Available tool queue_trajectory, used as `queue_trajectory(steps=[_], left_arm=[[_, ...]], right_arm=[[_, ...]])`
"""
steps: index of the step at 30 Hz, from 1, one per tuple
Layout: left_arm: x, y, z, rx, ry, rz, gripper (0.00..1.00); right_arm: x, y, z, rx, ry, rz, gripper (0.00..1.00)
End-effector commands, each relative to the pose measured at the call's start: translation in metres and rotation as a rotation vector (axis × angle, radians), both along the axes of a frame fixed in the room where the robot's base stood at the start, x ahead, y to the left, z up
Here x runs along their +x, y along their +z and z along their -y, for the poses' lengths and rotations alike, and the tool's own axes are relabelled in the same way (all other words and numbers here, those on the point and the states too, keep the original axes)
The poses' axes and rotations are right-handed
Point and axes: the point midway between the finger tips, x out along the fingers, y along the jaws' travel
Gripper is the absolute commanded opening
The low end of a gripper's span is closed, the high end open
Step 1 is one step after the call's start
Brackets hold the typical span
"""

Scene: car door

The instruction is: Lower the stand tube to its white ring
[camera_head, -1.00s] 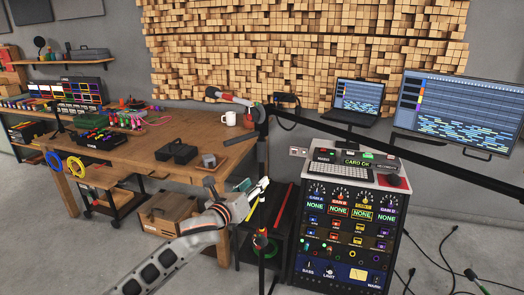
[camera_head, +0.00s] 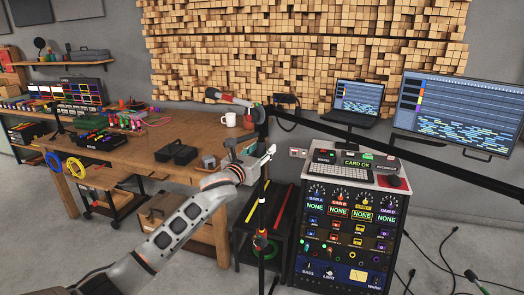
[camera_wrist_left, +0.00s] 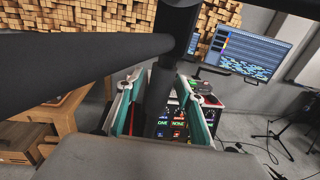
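The dark stand tube (camera_head: 263,134) rises upright in front of the desk and carries a long slanting boom (camera_head: 400,152). A small pale mark low on the tube (camera_head: 262,201) may be the white ring; it is too small to be sure. My left gripper (camera_head: 264,160) is at the tube, below the boom joint. In the left wrist view the tube (camera_wrist_left: 163,92) runs between the two green-lined fingers of my left gripper (camera_wrist_left: 160,112), with a gap visible on both sides. The gripper is open around it.
A rack (camera_head: 345,235) with knobs and displays stands right of the tube. The wooden desk (camera_head: 130,150) with a white mug (camera_head: 229,119) is behind left. A dark low shelf (camera_head: 246,245) is behind the tube. Cables lie on the floor at right.

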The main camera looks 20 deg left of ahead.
Motion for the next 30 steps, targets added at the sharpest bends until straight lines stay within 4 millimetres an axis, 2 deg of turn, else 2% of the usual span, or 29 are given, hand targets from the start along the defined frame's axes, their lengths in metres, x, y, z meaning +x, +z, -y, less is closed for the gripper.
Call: queue_trajectory(steps=[9, 10, 12, 14, 20, 23, 30], left_arm=[[0.002, 0.0, 0.001, 0.0, 0.0, -0.001, 0.37], [0.002, 0.0, 0.0, 0.0, 0.0, -0.001, 0.32], [0.002, 0.0, 0.0, 0.0, 0.0, -0.001, 0.14], [0.002, 0.0, 0.0, 0.0, 0.0, -0.001, 0.0], [0.002, -0.005, 0.0, 0.0, 0.001, -0.002, 0.0], [0.002, -0.026, 0.0, 0.002, 0.002, -0.006, 0.0], [0.002, -0.107, 0.0, 0.004, 0.001, -0.018, 0.0]], right_arm=[[0.0, 0.0, 0.0, 0.0, 0.0, 0.0, 0.4], [0.0, 0.0, 0.0, 0.0, 0.0, 0.0, 0.4], [0.0, 0.0, 0.0, 0.0, 0.0, 0.0, 0.4], [0.0, 0.0, 0.0, 0.0, 0.0, 0.0, 0.4], [0.0, -0.001, 0.0, 0.0, 0.0, 0.001, 0.4], [-0.001, -0.01, 0.0, 0.001, 0.0, 0.0, 0.4], [-0.012, -0.052, 0.0, -0.005, 0.002, -0.033, 0.4]])
